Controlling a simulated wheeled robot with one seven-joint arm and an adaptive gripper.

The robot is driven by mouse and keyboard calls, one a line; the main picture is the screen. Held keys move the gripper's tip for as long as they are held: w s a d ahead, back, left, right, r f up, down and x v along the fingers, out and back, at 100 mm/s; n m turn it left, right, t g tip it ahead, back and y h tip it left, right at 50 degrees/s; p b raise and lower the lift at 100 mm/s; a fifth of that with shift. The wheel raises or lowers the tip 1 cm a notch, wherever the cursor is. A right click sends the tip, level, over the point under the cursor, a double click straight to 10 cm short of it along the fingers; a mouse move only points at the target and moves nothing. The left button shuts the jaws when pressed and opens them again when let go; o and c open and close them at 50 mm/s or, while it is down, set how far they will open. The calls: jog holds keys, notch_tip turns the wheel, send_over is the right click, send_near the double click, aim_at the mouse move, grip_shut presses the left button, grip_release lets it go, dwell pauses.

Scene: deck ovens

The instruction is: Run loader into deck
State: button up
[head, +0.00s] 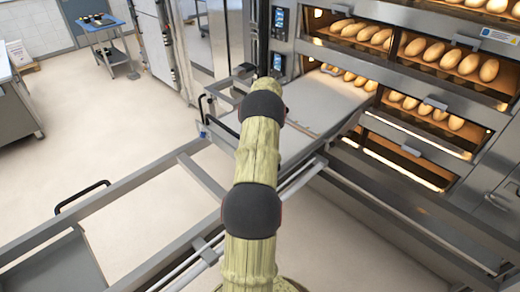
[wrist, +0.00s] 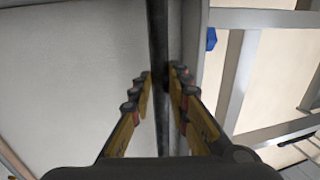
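The loader (head: 335,100) is a flat pale grey bed on a steel frame. Its far end reaches the front of the deck oven at a lit opening (head: 330,70). In the wrist view the pale loader bed (wrist: 75,75) fills the left side, with a dark handle bar (wrist: 157,30) along its edge. My gripper (wrist: 161,78) has a finger on each side of this bar, tips close against it, and appears shut on it. In the head view my arm hides the gripper and the held part of the bar.
Long loaves (head: 425,50) sit in several lit oven decks at right. Steel rails (head: 120,190) cross the foreground, with a black side handle (head: 82,196) at left. A blue-topped trolley (head: 103,25) stands far back. Open floor (head: 90,110) lies left.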

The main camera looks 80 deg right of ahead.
jog(key=shift+o, duration=1.2)
jog(key=shift+s+d+r, duration=0.15)
jog(key=shift+d+r, duration=0.05)
jog(key=shift+d, duration=0.25)
jog(key=shift+o, duration=1.2)
jog(key=shift+a+f, duration=0.1)
jog(key=shift+a, duration=0.05)
notch_tip(320, 180, up, 12)
jog(key=s+d, duration=0.1)
jog(key=d, duration=0.1)
jog(key=shift+s+f, duration=0.15)
